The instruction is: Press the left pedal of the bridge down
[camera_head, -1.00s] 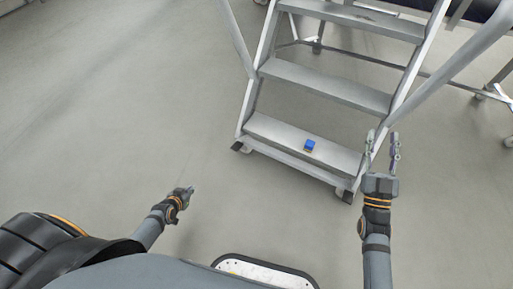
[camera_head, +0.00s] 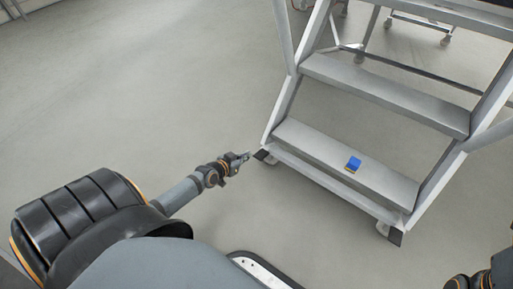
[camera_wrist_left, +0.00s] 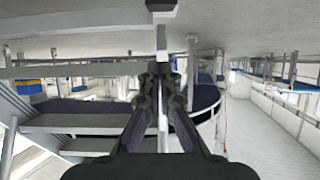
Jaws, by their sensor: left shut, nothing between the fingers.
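The bridge is a grey metal step frame (camera_head: 345,165) standing at the right of the head view. Its left pedal appears to be the small dark pad (camera_head: 262,156) at the lower left foot. A matching dark right pad (camera_head: 394,237) sits at the lower right foot. My left gripper (camera_head: 246,157) is shut and empty, just left of the left pad at nearly the same picture height; I cannot tell whether they touch. In the left wrist view my closed fingers (camera_wrist_left: 164,72) point toward a dark block (camera_wrist_left: 160,5) at the top edge, probably the left pad.
Part of my right arm (camera_head: 480,280) shows at the lower right corner. The floor (camera_head: 130,90) left of the frame is clear.

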